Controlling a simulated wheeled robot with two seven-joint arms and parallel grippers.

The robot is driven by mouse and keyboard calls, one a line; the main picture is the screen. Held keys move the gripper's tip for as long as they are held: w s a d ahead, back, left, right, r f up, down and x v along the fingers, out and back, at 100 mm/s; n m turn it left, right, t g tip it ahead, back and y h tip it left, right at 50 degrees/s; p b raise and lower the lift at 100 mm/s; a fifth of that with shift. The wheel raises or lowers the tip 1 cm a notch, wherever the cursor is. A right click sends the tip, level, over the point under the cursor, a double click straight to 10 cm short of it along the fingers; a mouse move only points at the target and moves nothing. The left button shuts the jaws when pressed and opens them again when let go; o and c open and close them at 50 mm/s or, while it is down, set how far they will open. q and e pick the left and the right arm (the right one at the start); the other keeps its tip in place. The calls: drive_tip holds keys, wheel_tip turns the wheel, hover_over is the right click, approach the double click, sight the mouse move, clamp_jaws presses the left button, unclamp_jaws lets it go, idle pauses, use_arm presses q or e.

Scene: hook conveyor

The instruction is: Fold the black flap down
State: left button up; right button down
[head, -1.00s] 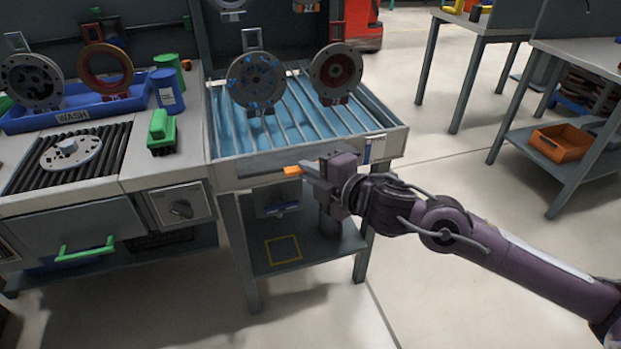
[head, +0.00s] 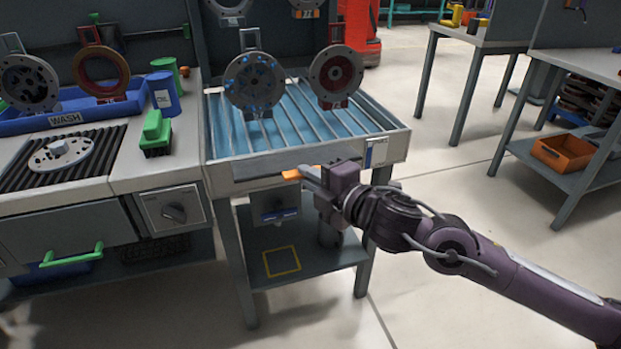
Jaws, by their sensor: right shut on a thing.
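The black flap (head: 262,171) is a dark strip along the front of the metal tray table, in the middle of the head view. It looks roughly level, though its exact angle is hard to tell. My right gripper (head: 303,174) reaches in from the right, at the flap's right end. Its jaws are shut on the flap there, beside a small orange piece (head: 291,174). The fingers hide part of that end. My left gripper is out of view.
Two round flanges (head: 254,80) (head: 337,75) hang over the slatted tray table (head: 395,146). To the left are a blue wash tray (head: 66,118), a green brush (head: 155,134) and a drawer with a green handle (head: 72,254).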

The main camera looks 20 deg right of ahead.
drive_tip(key=c, duration=1.5)
unclamp_jaws()
drive_tip(key=shift+v, duration=3.9)
drive_tip(key=shift+a, duration=0.1)
